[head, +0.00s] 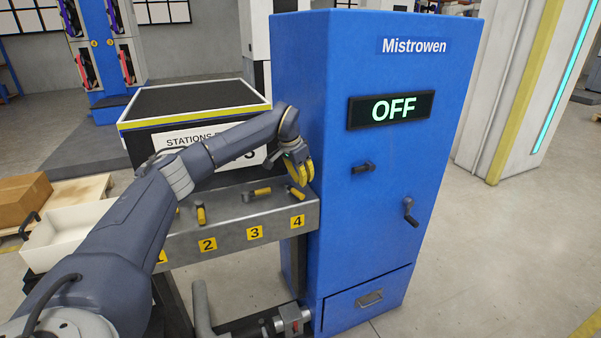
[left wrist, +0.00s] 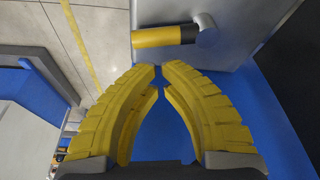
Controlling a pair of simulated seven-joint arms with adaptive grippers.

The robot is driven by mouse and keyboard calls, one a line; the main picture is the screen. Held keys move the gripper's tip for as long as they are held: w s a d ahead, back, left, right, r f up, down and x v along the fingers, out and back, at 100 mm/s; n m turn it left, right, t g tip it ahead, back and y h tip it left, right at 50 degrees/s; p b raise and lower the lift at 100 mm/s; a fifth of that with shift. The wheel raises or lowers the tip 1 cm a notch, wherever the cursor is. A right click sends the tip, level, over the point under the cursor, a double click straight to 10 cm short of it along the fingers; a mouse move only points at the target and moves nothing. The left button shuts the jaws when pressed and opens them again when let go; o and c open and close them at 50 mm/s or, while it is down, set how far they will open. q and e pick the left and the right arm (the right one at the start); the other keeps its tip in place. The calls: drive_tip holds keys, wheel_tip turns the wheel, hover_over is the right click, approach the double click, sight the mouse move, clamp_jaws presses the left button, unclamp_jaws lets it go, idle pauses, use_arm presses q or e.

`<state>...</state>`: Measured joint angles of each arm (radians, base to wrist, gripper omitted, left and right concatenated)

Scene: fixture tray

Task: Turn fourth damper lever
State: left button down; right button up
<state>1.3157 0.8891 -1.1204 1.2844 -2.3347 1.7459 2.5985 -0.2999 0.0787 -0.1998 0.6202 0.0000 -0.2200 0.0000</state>
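The grey tray (head: 236,226) carries yellow-handled levers above number plates. The fourth plate (head: 298,221) is at the tray's right end, beside the blue cabinet. The third lever (head: 262,191) lies sideways, and the second lever (head: 201,214) points towards the front. In the left wrist view, a yellow and black lever handle (left wrist: 165,36) with a grey pivot lies beyond the fingertips (left wrist: 161,72), apart from them. The fingers are drawn together with a narrow empty gap. My right gripper is out of view.
The blue cabinet (head: 390,140) stands close to the right of the gripper, its display (head: 391,110) reading OFF. A black-topped box (head: 190,103) stands behind the tray. A white bin (head: 65,232) is at the left. The floor right of the cabinet is clear.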

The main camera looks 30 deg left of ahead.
sight(308, 194)
use_arm(q)
drive_tip(key=shift+x, duration=2.2)
